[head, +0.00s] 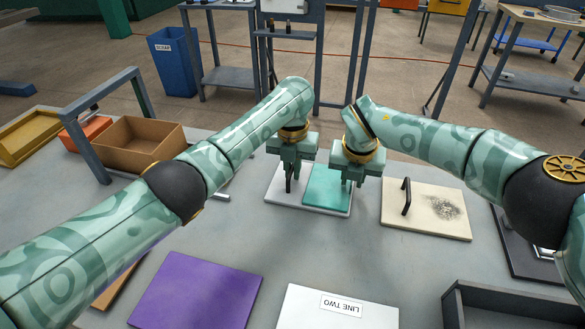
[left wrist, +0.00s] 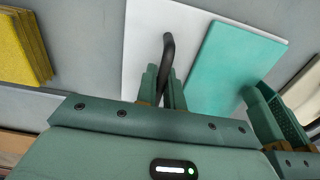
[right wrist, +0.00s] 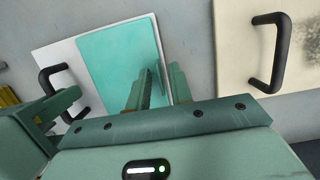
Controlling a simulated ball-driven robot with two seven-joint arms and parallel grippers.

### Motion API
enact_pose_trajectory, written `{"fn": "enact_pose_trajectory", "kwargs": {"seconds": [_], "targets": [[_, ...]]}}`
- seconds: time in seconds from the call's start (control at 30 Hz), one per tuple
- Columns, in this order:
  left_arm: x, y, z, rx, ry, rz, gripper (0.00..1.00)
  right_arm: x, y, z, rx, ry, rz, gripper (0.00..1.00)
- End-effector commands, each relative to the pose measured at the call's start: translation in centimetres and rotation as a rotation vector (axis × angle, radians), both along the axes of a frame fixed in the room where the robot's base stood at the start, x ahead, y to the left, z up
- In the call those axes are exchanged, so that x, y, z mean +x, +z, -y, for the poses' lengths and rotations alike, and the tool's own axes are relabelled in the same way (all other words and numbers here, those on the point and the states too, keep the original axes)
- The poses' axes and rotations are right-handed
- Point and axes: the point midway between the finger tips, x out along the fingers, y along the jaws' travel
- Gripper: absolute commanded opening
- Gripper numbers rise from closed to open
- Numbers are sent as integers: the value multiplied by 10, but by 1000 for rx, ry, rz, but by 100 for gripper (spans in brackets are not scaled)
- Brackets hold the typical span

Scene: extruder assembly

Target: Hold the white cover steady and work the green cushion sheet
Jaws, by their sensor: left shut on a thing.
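The white cover (head: 277,190) lies flat on the grey table, with a black bar handle on its left part. The teal-green cushion sheet (head: 325,186) lies on the right part of the cover, and it also shows in the left wrist view (left wrist: 232,65). My left gripper (head: 291,184) is shut on the black handle (left wrist: 168,55). My right gripper (head: 353,182) is over the sheet's right edge. In the right wrist view its fingers (right wrist: 160,88) stand apart, one over the sheet (right wrist: 115,65) and one near its edge. Whether they touch the sheet is unclear.
A cream board (head: 425,222) with a black handle and a dark smudge lies to the right. A purple sheet (head: 197,292) and a white "LINE TWO" plate (head: 318,312) lie in front. A brown box (head: 140,145) stands left; a dark tray (head: 505,297) is front right.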

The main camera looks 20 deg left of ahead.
Motion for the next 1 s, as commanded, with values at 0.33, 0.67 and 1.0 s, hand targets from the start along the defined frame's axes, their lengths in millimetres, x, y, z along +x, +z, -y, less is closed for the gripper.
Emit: {"fn": "enact_pose_trajectory", "kwargs": {"seconds": [0.33,0.67,1.0], "targets": [[0,0,0,0,0,1,0,0,1,0,0,-1,0,0],[0,0,0,0,0,1,0,0,3,0,0,-1,0,0],[0,0,0,0,0,1,0,1,26,0,1,-2,2,0]]}}
